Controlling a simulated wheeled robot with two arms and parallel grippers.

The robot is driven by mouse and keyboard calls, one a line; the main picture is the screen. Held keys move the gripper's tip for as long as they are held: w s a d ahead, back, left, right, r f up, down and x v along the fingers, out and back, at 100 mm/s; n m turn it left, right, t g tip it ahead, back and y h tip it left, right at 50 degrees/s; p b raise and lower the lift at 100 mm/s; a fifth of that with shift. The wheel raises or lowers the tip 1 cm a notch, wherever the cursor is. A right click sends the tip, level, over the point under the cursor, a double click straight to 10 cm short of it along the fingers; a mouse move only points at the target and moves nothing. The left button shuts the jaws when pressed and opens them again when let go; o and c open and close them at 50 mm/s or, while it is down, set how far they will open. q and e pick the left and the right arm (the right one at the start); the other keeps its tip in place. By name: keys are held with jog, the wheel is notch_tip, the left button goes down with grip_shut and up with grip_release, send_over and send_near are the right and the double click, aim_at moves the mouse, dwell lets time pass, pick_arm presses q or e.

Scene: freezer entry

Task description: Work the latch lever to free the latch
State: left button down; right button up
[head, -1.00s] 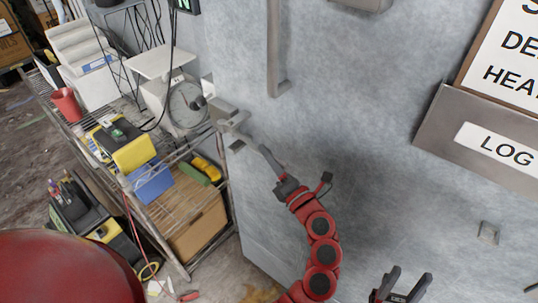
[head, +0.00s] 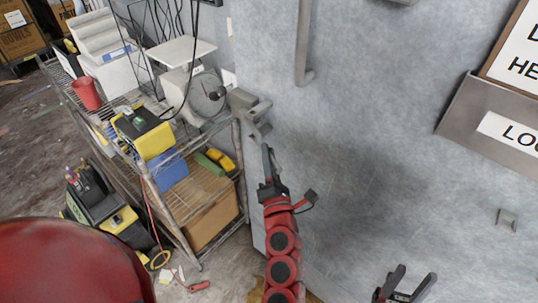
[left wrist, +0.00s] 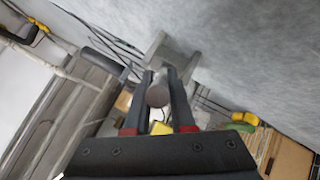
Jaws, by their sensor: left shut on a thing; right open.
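The grey metal latch (head: 246,108) is mounted at the left edge of the grey door in the head view. Its lever (head: 262,129) sticks out low on the right. My left gripper (head: 267,150) is right by the lever's end. In the left wrist view, the fingers of my left gripper (left wrist: 160,78) are shut on the lever's round brownish end (left wrist: 157,96). The grey latch body (left wrist: 180,56) shows beyond the fingertips. My right gripper (head: 412,272) is open and empty at the bottom of the head view, in front of the door.
The grey door (head: 380,130) fills the right side, with a vertical handle (head: 303,45) above the latch and a log holder (head: 490,120) at the right. A wire shelf (head: 190,215) with a scale (head: 195,95) and boxes stands close to the left of the latch.

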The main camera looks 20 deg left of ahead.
pick_arm(q)
jog(key=c, duration=0.8)
grip_release()
jog(key=shift+w, duration=0.15)
jog(key=shift+o, duration=0.2)
jog(key=shift+s+d+f, duration=0.2)
jog(key=shift+s+d, duration=0.1)
jog(key=shift+s, duration=0.15)
jog(key=b+v, duration=0.4)
jog(key=v, duration=1.2)
jog(key=shift+s+b, duration=0.2)
jog(key=shift+b, duration=0.1)
